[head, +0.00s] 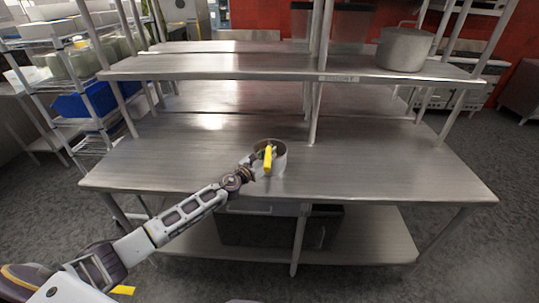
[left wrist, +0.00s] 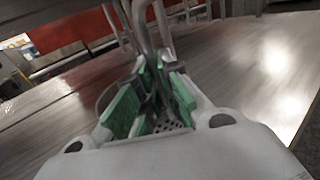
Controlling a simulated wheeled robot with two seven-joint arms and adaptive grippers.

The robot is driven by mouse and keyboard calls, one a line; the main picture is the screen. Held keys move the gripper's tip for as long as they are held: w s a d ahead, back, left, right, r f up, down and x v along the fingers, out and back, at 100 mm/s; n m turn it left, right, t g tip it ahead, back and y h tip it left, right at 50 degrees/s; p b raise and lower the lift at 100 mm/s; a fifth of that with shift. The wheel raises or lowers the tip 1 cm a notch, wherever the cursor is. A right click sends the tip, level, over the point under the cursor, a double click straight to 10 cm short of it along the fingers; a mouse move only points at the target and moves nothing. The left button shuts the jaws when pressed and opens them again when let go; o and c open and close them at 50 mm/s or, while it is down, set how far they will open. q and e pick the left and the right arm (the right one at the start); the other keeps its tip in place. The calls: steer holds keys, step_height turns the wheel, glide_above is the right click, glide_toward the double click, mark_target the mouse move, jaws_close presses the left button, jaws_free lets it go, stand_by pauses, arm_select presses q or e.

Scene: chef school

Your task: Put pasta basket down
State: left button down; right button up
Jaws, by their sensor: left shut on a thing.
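The pasta basket (head: 281,161) is a grey metal cylinder at the front edge of the steel table's main top (head: 390,165), near the middle of the head view. My left gripper (head: 266,157) is at the basket. In the left wrist view the green finger pads (left wrist: 155,95) are shut around a metal part of the basket, and its perforated metal (left wrist: 172,122) shows between them. The handle rises away at the top. I cannot tell whether the basket's bottom touches the table. My right gripper is not in view.
A raised shelf (head: 240,67) on posts runs above the back of the table, with a large pot (head: 404,48) at its right. A lower shelf (head: 370,240) holds a dark box. The tabletop is clear to both sides. A wire rack with a blue bin (head: 88,101) stands left.

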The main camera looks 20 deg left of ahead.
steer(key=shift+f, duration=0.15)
arm_select(q)
steer(key=c, duration=1.6)
jaws_free()
steer(key=b+v, duration=0.2)
steer(key=v, duration=1)
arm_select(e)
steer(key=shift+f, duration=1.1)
arm_select(q)
steer(key=shift+r, duration=0.1)
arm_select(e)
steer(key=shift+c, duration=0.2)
